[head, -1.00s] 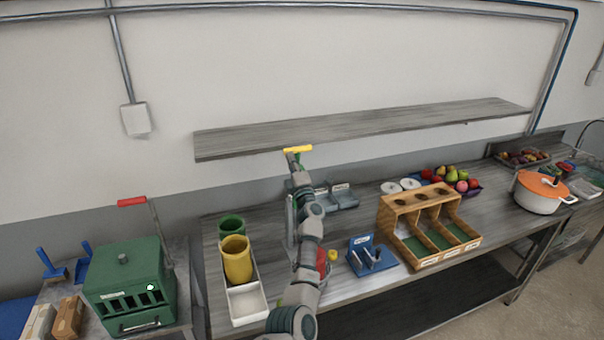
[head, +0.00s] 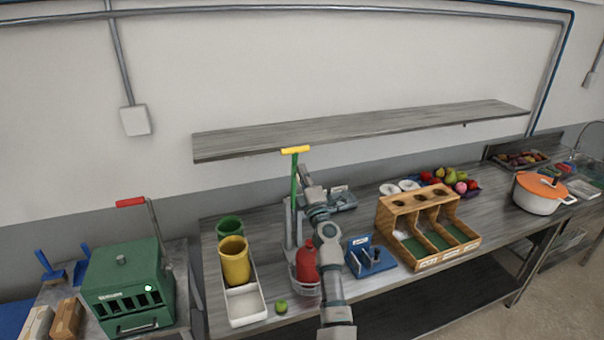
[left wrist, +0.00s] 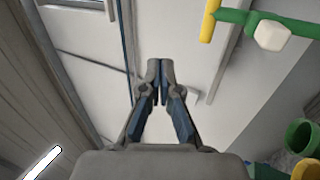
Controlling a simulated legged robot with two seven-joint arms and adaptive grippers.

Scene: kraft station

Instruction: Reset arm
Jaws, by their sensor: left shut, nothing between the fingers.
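My left gripper (head: 303,173) is raised over the back of the counter, beside a green lever (head: 294,175) with a yellow bar on top. In the left wrist view the fingers (left wrist: 160,68) meet at the tips with nothing between them. That view also shows the yellow bar (left wrist: 209,20), apart from the fingers and to their right. My left arm reaches up from the bottom middle of the head view, just right of a red bottle (head: 306,263). My right gripper is not in view.
A wall shelf (head: 360,130) hangs above the counter. A blue stand (head: 371,257) and a wooden bin (head: 430,225) stand right of my arm. A white tray (head: 246,304) with yellow (head: 234,262) and green cups is on the left. A green fruit (head: 281,307) lies near the front edge.

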